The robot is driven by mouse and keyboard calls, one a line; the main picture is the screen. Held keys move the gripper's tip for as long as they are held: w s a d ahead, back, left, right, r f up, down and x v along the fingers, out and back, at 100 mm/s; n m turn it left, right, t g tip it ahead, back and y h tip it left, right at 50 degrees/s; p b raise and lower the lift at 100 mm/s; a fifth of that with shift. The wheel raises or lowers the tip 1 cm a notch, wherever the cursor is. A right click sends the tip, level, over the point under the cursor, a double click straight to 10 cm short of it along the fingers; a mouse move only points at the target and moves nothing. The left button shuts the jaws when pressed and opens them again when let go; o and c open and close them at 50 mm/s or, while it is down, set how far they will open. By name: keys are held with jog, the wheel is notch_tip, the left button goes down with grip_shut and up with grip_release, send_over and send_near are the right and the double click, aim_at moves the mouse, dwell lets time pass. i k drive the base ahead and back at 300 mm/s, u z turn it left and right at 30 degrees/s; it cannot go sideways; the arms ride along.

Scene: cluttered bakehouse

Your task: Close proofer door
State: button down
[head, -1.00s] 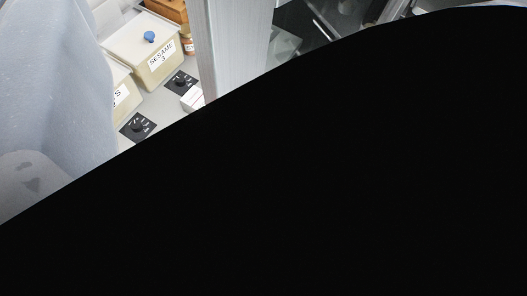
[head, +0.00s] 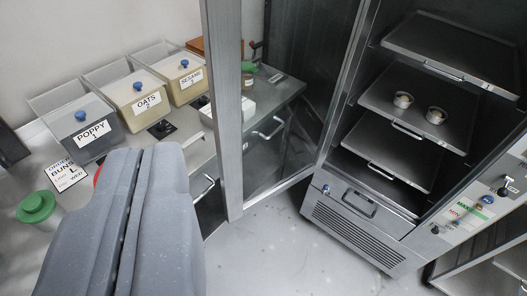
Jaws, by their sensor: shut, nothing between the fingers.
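The proofer (head: 363,242) stands at the right with its front open, showing several dark trays inside. Its glass door (head: 290,110) has a grey metal frame and stands open, swung out to the left of the cabinet. The door's free-edge post (head: 226,115) is upright near the middle of the view. My gripper (head: 148,152) is grey and shut with nothing in it, at the lower left. It appears left of the door's free edge, with a visible gap in the picture.
A counter at the left holds the poppy bin (head: 88,128), oats bin (head: 143,101) and sesame bin (head: 184,79). A green-lidded container (head: 37,207) and a card (head: 65,175) are near its front. Two small cups sit on a proofer tray (head: 375,95). Pale floor (head: 270,245) is clear below the door.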

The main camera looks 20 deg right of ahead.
aim_at(222, 20)
jog(key=u, duration=0.45)
jog(key=i, duration=1.55)
jog(key=z, duration=0.45)
